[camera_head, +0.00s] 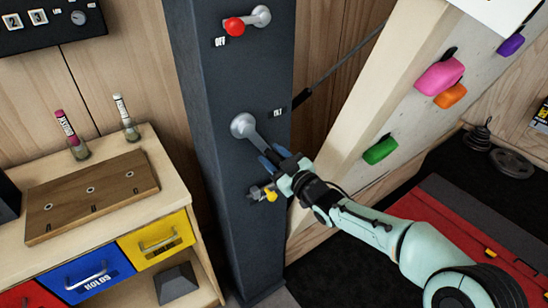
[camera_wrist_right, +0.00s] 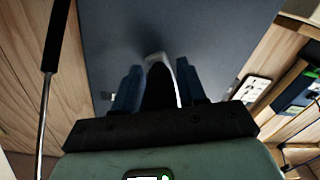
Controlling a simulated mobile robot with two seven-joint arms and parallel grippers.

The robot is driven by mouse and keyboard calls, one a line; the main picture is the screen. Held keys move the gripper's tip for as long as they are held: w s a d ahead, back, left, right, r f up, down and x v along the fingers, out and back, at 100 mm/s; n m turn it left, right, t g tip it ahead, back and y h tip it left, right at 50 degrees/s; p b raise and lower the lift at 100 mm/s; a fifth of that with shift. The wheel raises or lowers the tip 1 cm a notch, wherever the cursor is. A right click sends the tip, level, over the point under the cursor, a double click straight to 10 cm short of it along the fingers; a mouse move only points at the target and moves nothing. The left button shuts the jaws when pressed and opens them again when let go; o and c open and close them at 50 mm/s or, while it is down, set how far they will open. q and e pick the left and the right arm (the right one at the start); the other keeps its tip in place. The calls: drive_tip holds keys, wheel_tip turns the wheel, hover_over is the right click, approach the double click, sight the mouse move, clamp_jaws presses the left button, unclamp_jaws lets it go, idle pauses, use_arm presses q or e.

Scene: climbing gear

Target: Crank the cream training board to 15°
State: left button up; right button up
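The cream training board (camera_head: 365,110) leans at the right of the dark column, with pink, orange, green and purple holds on its face. A grey crank hub (camera_head: 243,126) sits on the column, beside a small dark label that seems to read TILT. Its crank arm (camera_head: 258,142) slants down and right to my right gripper (camera_head: 275,160). The angle of the board cannot be read. My left gripper is out of view.
A red-knobbed lever (camera_head: 235,26) labelled OFF is higher on the column. A yellow-tipped pin or lever (camera_head: 270,193) is just below my right gripper. A wooden cabinet (camera_head: 165,185) with markers and coloured drawers stands left. A red mat (camera_head: 450,215) and weight plates (camera_head: 512,163) lie right.

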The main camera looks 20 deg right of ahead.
clamp_jaws()
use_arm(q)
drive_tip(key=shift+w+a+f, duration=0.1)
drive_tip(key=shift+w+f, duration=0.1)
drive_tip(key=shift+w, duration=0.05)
use_arm(e)
drive_tip(key=shift+a+f+m, duration=0.2)
drive_tip(key=shift+f+m, duration=0.05)
drive_tip(key=shift+m, duration=0.05)
